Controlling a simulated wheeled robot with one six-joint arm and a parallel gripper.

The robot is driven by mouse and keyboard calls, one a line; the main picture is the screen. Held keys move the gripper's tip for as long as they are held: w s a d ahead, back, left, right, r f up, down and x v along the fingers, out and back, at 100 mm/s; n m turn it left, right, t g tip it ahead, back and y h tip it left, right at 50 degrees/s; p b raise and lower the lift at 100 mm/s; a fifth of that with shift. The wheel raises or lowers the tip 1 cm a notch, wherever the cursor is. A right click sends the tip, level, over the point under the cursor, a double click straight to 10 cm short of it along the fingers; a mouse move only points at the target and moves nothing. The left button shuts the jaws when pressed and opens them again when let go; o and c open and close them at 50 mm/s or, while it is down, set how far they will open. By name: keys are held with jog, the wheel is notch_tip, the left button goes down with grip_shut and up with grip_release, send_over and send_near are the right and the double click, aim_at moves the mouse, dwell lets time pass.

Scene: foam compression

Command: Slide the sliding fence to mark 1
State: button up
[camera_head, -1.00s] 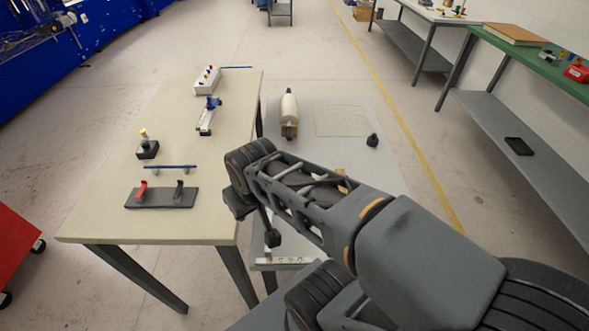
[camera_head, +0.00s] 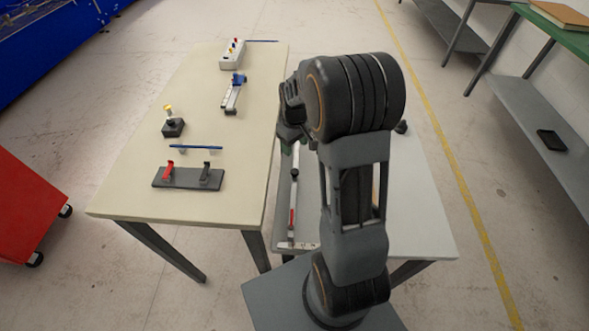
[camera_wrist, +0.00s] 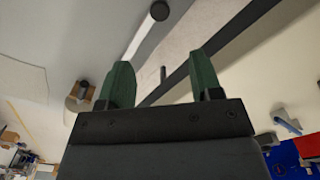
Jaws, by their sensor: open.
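The sliding fence seems to belong to the pale rail assembly on the grey table in the head view, with a round black knob (camera_head: 295,174), a red part (camera_head: 291,218) and a light marked strip (camera_head: 297,246) at its near end. I cannot read the marks, so mark 1 is not clear. My arm hides part of this area. In the wrist view a black knob (camera_wrist: 159,11) stands on a pale bar (camera_wrist: 150,36), beyond my fingertips.
The beige table (camera_head: 130,196) on the left holds a dark plate with red and black uprights (camera_head: 188,177), a blue bar (camera_head: 196,148), a joystick-like item (camera_head: 172,124), a blue-topped device (camera_head: 234,92) and a button box (camera_head: 233,54).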

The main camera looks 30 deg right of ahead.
aim_at(295, 171)
notch_tip(295, 171, down, 13)
jog(key=shift+f, duration=0.1)
dwell(0.4)
grip_shut()
dwell(0.5)
